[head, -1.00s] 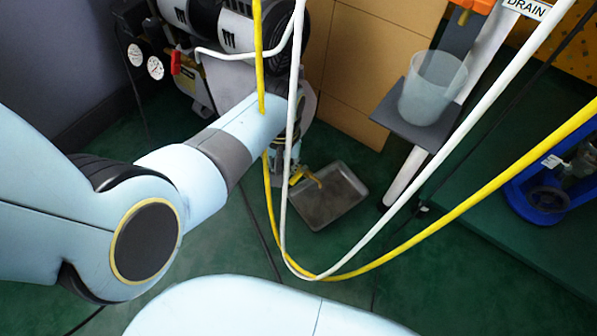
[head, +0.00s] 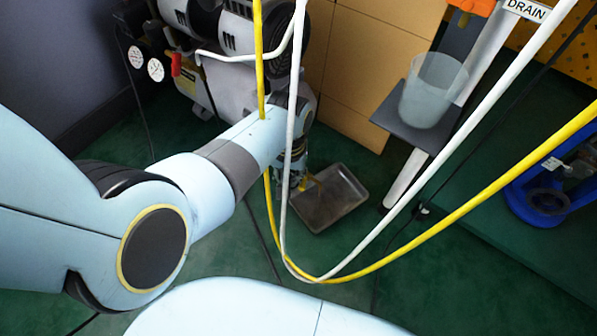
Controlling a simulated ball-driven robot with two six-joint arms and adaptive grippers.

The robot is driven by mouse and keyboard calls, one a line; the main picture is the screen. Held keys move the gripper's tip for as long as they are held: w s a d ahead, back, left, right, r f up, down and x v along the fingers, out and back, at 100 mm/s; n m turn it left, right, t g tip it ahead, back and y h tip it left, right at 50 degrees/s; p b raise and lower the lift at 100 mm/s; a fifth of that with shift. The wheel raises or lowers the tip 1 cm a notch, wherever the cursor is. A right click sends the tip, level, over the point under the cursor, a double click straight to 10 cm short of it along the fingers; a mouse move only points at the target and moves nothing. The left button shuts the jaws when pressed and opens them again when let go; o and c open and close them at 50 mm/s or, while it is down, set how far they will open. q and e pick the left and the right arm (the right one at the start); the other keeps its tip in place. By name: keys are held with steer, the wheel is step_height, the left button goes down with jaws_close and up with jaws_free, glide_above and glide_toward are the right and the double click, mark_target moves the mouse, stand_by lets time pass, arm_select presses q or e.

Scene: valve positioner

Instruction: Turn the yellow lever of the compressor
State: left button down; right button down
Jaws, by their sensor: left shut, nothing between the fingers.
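The compressor (head: 235,35) stands at the top, grey and black with a white tube handle, its lower part hidden behind my left arm. My left gripper (head: 303,180) points down there, shut and empty, partly hidden by my wrist and the hanging cables. I cannot tell whether it touches the lever. My right gripper is not in view.
White (head: 288,180) and yellow (head: 430,230) cables hang in a loop across the view, close to my left wrist. A clear cup (head: 432,90) stands on a dark shelf (head: 405,130) at right. Cardboard boxes (head: 355,75) stand behind. Green floor is open in front.

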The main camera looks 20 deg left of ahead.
arm_select(q)
steer(key=shift+s+d, duration=0.25)
steer(key=shift+d, duration=0.3)
